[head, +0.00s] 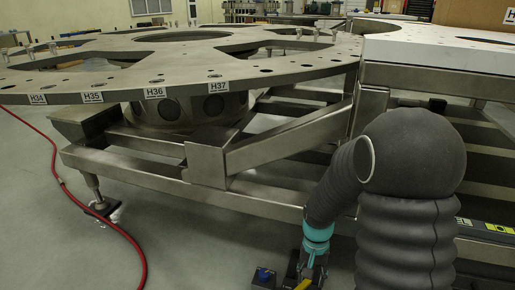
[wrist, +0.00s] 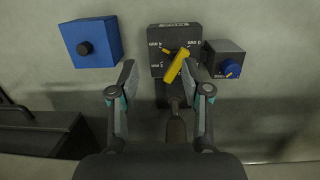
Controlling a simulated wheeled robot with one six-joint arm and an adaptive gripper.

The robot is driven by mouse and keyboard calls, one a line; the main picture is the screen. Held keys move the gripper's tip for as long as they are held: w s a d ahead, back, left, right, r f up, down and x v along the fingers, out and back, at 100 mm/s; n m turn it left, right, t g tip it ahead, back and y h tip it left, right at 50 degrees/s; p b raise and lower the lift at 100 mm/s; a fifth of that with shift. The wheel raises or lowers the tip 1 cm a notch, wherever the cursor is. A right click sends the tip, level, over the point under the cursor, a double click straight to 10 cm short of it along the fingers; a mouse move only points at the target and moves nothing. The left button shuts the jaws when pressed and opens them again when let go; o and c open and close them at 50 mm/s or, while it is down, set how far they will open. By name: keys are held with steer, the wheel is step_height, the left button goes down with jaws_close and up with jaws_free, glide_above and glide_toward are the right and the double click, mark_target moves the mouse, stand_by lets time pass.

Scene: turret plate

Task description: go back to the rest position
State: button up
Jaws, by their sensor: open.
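My gripper (wrist: 157,78) is open in the wrist view, its two fingers spread apart with nothing held. Ahead of it is a dark box (wrist: 158,67) with a yellow handle (wrist: 177,65) set at a slant. The handle shows between the fingertips, close to the right one; I cannot tell whether they touch. In the head view my gripper (head: 309,270) is low at the bottom edge, below my padded arm, and its fingers are partly cut off. A bit of yellow (head: 292,268) shows just left of it.
A blue box (wrist: 92,42) with a black knob is at left, and a dark box (wrist: 224,68) with a blue knob (wrist: 230,69) at right. The turret plate (head: 120,76) on its metal frame (head: 280,152) stands behind my arm. A red hose (head: 90,213) crosses the open floor.

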steer(key=s+r+n+t+p, duration=0.1)
steer(key=s+r, duration=0.4)
steer(key=r, duration=0.6)
steer(key=s+r+n+t+p, duration=0.1)
steer(key=s+r+t+p, duration=0.2)
steer(key=r, duration=0.8)
steer(key=s+r+n+t+p, duration=0.2)
steer(key=s+r, duration=0.5)
steer(key=r, duration=0.4)
steer(key=shift+s+d+t+p, duration=0.15)
steer(key=shift+d+t+p, duration=0.1)
steer(key=shift+t+p, duration=0.35)
